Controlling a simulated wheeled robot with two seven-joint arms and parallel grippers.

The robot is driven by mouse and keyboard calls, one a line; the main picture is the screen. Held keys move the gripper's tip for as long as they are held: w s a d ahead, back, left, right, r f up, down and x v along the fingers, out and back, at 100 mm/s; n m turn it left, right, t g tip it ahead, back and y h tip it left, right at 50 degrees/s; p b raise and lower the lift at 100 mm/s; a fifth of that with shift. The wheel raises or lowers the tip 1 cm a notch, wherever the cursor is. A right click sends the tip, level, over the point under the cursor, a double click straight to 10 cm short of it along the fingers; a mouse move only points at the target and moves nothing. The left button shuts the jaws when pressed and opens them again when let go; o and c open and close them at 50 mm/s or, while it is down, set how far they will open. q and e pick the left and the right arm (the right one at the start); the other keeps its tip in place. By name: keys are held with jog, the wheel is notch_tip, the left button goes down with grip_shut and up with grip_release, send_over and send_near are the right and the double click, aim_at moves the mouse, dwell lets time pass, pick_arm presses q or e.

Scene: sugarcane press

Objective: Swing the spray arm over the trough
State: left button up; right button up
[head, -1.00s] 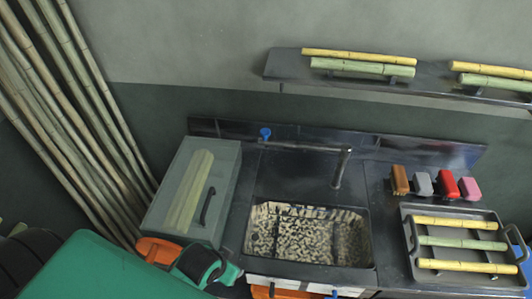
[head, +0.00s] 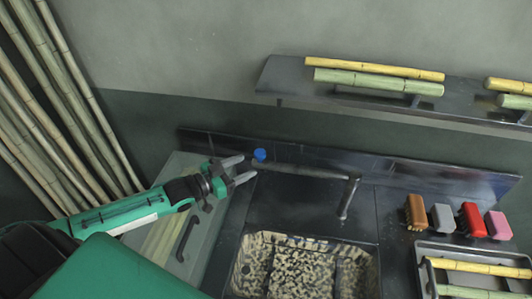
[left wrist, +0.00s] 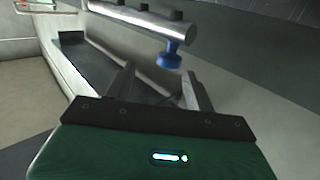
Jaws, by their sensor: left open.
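The spray arm (head: 305,169) is a grey metal pipe on an upright post behind the trough, pointing left along the back of the counter. A blue knob (head: 259,155) sits at its free end. The trough (head: 245,262) is a speckled basin sunk in the dark counter, in front of the pipe. My left gripper (head: 250,167) is open beside the blue knob. In the left wrist view the pipe (left wrist: 145,22) crosses above my fingers (left wrist: 160,85), and the blue knob (left wrist: 169,58) hangs just beyond them, apparently not gripped. My right gripper is out of view.
A grey box lid (head: 215,215) with a dark handle lies under my left arm. Colored brushes (head: 442,217) and a tray (head: 430,249) of cane pieces are at right. A wall shelf (head: 290,75) holds more cane. Tall canes lean at left.

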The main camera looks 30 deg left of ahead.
aim_at(255, 155)
pick_arm(q)
jog(key=shift+w+a+r+t, duration=0.2)
jog(key=shift+w+a+t, duration=0.2)
jog(key=shift+w+a, duration=0.3)
jog(key=shift+w+d, duration=0.3)
jog(key=p+x, duration=0.1)
jog(key=x, duration=0.3)
jog(key=shift+r, duration=0.1)
jog(key=shift+p+x, duration=0.55)
jog(key=shift+x, duration=0.65)
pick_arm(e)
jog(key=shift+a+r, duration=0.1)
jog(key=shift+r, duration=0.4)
pick_arm(q)
jog(key=shift+s, duration=0.1)
